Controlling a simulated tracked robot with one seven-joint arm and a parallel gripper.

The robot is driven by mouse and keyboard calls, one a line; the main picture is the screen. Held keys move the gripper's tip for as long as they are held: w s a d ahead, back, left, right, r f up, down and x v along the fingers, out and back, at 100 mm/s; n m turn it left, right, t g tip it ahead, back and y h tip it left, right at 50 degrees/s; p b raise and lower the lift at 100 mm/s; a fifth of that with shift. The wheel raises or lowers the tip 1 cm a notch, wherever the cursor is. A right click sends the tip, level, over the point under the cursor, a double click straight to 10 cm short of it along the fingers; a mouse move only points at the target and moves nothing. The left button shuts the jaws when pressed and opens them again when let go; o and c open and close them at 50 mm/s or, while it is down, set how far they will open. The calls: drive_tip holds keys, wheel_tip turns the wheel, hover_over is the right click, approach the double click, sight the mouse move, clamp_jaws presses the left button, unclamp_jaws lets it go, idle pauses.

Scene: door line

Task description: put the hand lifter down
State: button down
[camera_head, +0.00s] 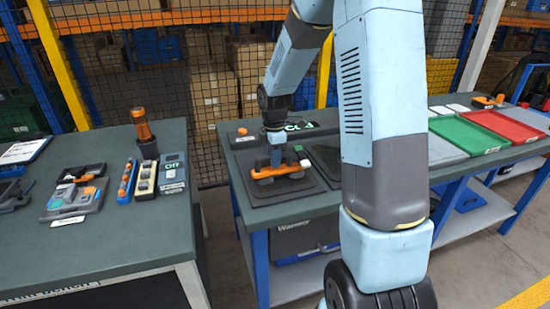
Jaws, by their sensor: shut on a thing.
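The hand lifter (283,172), an orange bar with dark parts below it, is at the dark square tray (270,192) at the left end of the right-hand bench. My gripper (277,160) points down and is shut on the hand lifter. The lifter is over the tray, but I cannot tell whether it touches the surface. My fingers are small here and partly hide the lifter's middle.
A gap separates the benches. A green tray (463,134) and a red tray (505,124) lie farther right. A mesh fence (185,75) stands behind.

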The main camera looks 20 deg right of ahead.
drive_tip(key=c, duration=0.9)
unclamp_jaws()
wheel_tip(320, 180, up, 12)
drive_tip(key=f, duration=0.1)
drive_tip(key=s+r+m+t, duration=0.3)
drive_tip(key=s+r+m, duration=0.5)
drive_tip(key=s+r, duration=0.4)
drive_tip(key=shift+s+d+r+m+t, duration=0.1)
drive_tip(key=shift+s+m+t, duration=0.35)
drive_tip(key=shift+s+m, duration=1.75)
drive_tip(key=shift+s+d+r+m+t, duration=0.1)
drive_tip(key=shift+s+m+t, duration=0.3)
drive_tip(key=shift+s+m, duration=1.8)
drive_tip(key=shift+s+r+m+t, duration=0.1)
drive_tip(key=shift+s+m+t, duration=0.45)
drive_tip(key=shift+s, duration=3.2)
